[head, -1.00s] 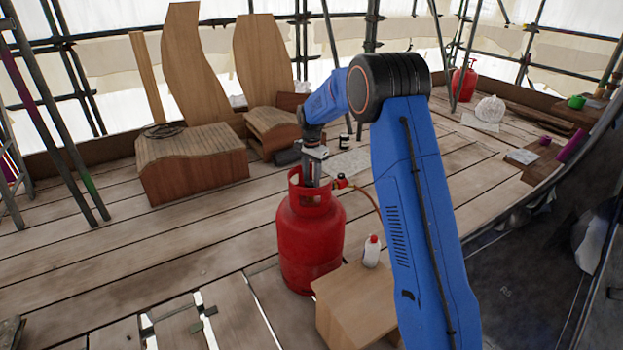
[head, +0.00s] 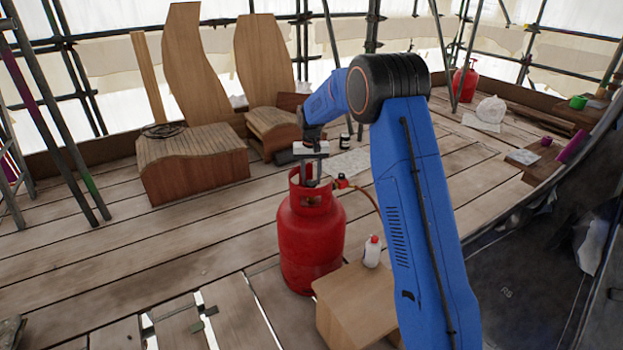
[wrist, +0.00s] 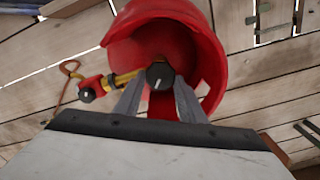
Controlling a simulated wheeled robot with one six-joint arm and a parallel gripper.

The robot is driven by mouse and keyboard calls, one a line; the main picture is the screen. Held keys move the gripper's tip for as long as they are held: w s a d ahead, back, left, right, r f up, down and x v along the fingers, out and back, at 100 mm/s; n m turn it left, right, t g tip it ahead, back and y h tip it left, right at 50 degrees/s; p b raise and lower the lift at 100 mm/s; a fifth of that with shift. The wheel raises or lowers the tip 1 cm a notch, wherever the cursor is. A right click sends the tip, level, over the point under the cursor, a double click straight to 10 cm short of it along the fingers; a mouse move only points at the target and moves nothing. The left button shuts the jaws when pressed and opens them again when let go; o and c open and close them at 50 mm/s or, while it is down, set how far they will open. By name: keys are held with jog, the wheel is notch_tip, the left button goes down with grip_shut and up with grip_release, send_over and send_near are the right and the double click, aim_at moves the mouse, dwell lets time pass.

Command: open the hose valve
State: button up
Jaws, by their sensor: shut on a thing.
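A red gas cylinder (head: 312,245) stands upright on the plank floor with an open collar on top. In the wrist view, a black valve knob (wrist: 160,75) with a white line on its face sits inside the red collar (wrist: 212,60). A brass fitting (wrist: 126,78) runs left from it to a red regulator (wrist: 93,88) with a black knob of its own. An orange hose (wrist: 68,78) leads off from there. My gripper (wrist: 158,88) reaches down into the collar and is shut on the black valve knob, one finger on each side. The head view also shows my gripper (head: 309,178) at the collar.
A wooden box (head: 355,305) with a white bottle (head: 372,251) stands close by the cylinder, at front right. Curved wooden pieces (head: 195,165) stand at back left. Another red cylinder (head: 464,80) is far right.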

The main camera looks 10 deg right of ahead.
aim_at(311, 182)
jog(key=shift+n, duration=1.2)
jog(key=o, duration=1)
jog(key=shift+o, duration=0.2)
jog(key=shift+r, duration=0.15)
notch_tip(311, 182, up, 17)
jog(key=shift+r, duration=0.15)
